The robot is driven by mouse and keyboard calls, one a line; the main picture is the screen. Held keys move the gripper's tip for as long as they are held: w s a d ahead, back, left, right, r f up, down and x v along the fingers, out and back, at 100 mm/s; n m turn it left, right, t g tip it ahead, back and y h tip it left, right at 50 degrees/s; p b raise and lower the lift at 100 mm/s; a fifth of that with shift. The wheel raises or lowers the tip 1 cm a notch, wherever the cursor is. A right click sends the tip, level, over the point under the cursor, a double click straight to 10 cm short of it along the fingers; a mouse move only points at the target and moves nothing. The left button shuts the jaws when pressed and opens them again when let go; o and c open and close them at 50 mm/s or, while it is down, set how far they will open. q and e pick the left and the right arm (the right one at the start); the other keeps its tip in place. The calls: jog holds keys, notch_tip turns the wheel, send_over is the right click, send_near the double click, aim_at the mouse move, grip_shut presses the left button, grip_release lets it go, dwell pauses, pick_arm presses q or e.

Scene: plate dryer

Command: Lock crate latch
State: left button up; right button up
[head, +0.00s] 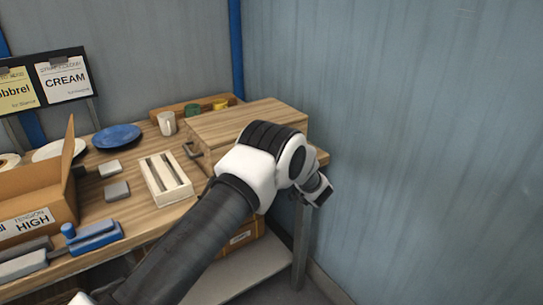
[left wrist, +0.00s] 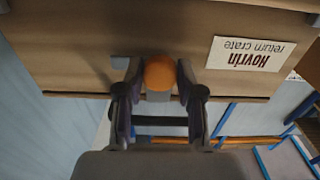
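An orange ball-shaped knob (left wrist: 159,73) stands in front of a brown crate (left wrist: 90,40) in the left wrist view. The crate bears a white label reading "Hovrin return crate", which appears upside down, right of the knob. My left gripper (left wrist: 160,75) has one finger on each side of the knob, close against it, and appears shut on it. A grey piece (left wrist: 121,62) shows beside the left finger. In the head view my left gripper (head: 320,191) is beyond the table's right end; the knob is hidden there. My right gripper is not in view.
The wooden table (head: 125,200) holds an open cardboard box (head: 35,190), a white slotted rack (head: 165,178), a blue plate (head: 117,136), a mug (head: 167,123) and a wooden box (head: 235,125). A labelled box (head: 240,238) sits below it. A wall (head: 420,120) stands at right.

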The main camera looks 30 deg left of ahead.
pick_arm(q)
jog(key=shift+f, duration=0.1)
jog(key=shift+c, duration=0.4)
jog(key=n+b, duration=0.2)
jog(key=shift+f+n, duration=0.15)
jog(key=shift+n, duration=0.15)
jog(key=n+b, duration=1.3)
jog(key=shift+f, duration=0.1)
jog(key=shift+r+n+b, duration=0.2)
jog(key=shift+n+b, duration=1.1)
jog(key=shift+b, duration=0.15)
jog(key=o, duration=1.2)
jog(key=shift+c, duration=0.2)
jog(key=shift+r, duration=0.1)
